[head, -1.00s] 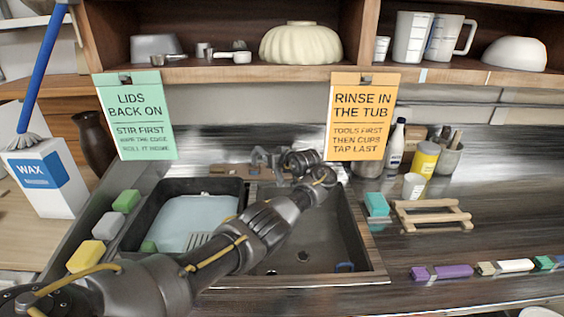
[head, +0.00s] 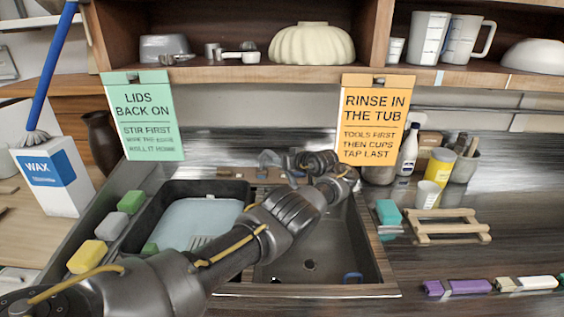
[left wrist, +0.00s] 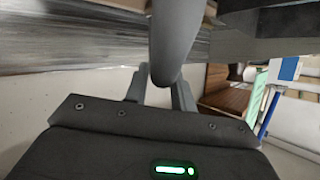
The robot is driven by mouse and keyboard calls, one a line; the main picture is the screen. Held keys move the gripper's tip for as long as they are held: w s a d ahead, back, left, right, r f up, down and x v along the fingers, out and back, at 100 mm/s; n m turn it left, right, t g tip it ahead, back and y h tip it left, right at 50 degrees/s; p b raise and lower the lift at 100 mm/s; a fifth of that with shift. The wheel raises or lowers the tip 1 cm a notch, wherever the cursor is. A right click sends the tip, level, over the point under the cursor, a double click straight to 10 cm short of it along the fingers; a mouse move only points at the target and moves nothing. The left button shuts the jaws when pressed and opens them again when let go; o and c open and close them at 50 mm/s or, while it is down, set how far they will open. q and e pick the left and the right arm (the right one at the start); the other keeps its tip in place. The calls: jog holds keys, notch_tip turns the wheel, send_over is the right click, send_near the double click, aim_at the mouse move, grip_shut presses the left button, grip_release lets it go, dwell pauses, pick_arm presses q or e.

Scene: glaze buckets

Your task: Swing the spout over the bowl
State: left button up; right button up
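In the left wrist view a smooth grey rounded piece, apparently the spout (left wrist: 172,45), comes down from the top. It lies between or in front of my left gripper's fingertips (left wrist: 160,78). The fingers stand apart; I cannot tell whether they press on it. In the head view my left arm reaches across the sink, and my left gripper (head: 335,172) is at its back edge; its fingers are not clear there. Grey tap parts (head: 268,160) show just left of it, and the spout is largely hidden. My right gripper is out of view.
A black tub (head: 160,215) with a pale blue inside fills the left of the sink. Sponges (head: 108,226) line its left side. A turquoise block (head: 388,212) and a wooden rack (head: 450,240) stand right. Two signs (head: 142,115) (head: 377,118) hang from the shelf above.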

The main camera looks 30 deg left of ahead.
pick_arm(q)
jog(key=o, duration=0.3)
jog(key=shift+a, duration=0.15)
jog(key=shift+d, duration=0.25)
jog(key=shift+d+r, duration=0.1)
jog(key=shift+d, duration=0.15)
jog(key=p+v, duration=0.1)
jog(key=v, duration=0.1)
jog(key=shift+s+d+r, duration=0.1)
jog(key=shift+d+r, duration=0.05)
jog(key=shift+r, duration=0.15)
jog(key=p+v, duration=0.7)
jog(key=p, duration=0.3)
jog(key=shift+s+d, duration=0.2)
jog(key=shift+d, duration=0.05)
